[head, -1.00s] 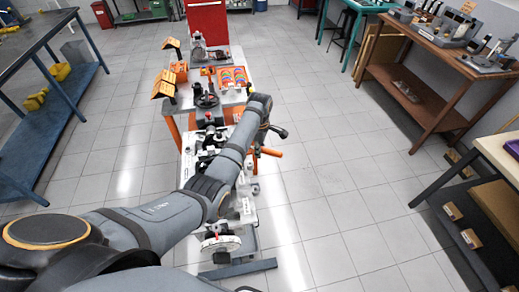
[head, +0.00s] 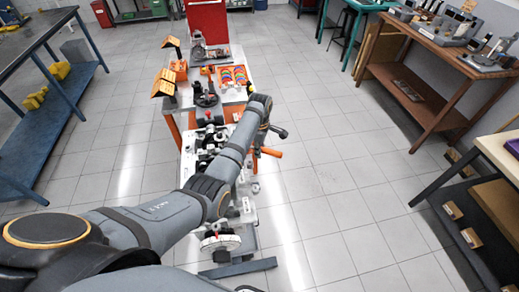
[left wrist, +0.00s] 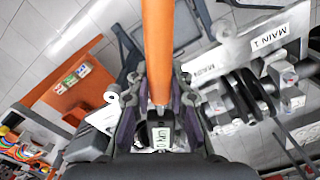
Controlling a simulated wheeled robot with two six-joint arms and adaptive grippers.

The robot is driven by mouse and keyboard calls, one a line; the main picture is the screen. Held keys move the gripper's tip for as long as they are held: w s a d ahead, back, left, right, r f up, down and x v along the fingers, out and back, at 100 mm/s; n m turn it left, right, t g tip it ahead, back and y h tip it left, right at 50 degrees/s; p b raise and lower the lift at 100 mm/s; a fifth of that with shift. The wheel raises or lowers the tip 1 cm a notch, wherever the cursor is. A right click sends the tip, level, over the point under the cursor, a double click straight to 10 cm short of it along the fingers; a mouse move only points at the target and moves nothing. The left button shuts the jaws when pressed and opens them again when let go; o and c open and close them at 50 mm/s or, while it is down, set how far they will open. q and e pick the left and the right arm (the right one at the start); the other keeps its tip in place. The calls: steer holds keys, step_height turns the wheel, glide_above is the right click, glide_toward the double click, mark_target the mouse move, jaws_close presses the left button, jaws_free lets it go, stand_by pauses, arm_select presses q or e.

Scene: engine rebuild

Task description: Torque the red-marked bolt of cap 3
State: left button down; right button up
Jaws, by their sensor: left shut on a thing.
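My left gripper (left wrist: 158,112) is shut on the orange handle of the torque wrench (left wrist: 157,50). The wrench's small display (left wrist: 161,138) shows between the fingers. In the head view the orange handle (head: 270,152) sticks out to the right beside the left gripper (head: 259,138). The engine block (head: 202,152) on its stand is partly hidden by my left arm. The left wrist view shows a light metal part labelled "MAIN 1" (left wrist: 270,38), with dark crankshaft parts (left wrist: 240,97) beside it. I cannot make out cap 3 or its red-marked bolt. The right gripper is out of view.
A cart (head: 237,95) with orange bins and a coloured chart stands behind the engine. A red cabinet (head: 207,22) is beyond it. A blue bench (head: 45,130) is at left and a wooden bench (head: 425,90) at right. The tiled floor right of the engine is clear.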

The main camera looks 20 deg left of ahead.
arm_select(q)
steer(key=shift+f+b, duration=0.3)
steer(key=shift+f, duration=0.4)
stand_by(0.6)
steer(key=s+m+p, duration=0.1)
steer(key=p, duration=0.2)
steer(key=shift+s, duration=0.3)
stand_by(0.6)
stand_by(0.3)
steer(key=s+p, duration=0.1)
steer(key=m+p, duration=0.1)
steer(key=shift+s+a+p, duration=0.2)
steer(key=shift+s+p, duration=0.15)
stand_by(0.3)
